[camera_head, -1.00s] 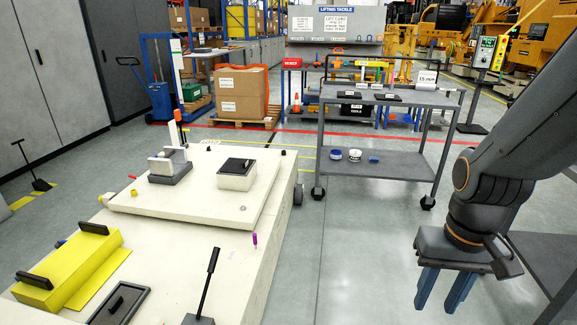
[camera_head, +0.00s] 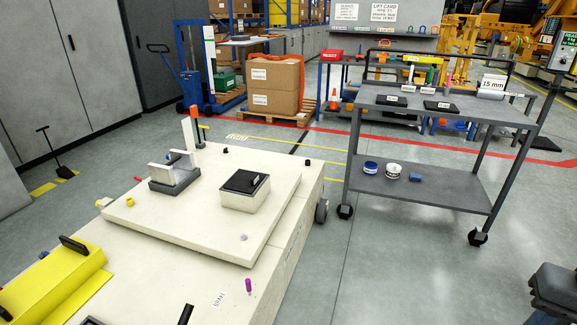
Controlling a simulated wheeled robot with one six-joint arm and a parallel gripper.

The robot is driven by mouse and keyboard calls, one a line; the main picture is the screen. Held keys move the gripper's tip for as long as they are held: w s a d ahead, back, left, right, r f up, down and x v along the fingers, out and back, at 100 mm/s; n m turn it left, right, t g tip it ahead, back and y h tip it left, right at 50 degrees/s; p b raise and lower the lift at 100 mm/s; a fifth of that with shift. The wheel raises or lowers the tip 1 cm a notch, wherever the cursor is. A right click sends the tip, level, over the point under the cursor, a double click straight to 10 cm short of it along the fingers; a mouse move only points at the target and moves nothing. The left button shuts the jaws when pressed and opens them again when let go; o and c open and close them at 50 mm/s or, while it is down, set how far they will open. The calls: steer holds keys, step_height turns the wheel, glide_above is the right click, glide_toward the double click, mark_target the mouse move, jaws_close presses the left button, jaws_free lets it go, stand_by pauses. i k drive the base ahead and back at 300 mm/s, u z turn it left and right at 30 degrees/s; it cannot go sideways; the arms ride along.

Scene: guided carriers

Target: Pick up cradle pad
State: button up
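Flat dark pads with small white labels lie on the top shelf of the grey cart: a left pad (camera_head: 391,100) and a right pad (camera_head: 440,106). I cannot tell for sure which of these is the cradle pad. Only a dark piece of my arm's end shows at the lower right edge; my gripper's fingers are out of view.
Clear floor (camera_head: 400,265) lies between platform and cart.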

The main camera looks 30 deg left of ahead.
mark_target(244, 182)
steer(key=i, duration=1.8)
steer(key=u, duration=0.5)
steer(key=i, duration=1.2)
steer(key=u, duration=1.85)
steer(key=i, duration=0.9)
steer(key=u, duration=0.7)
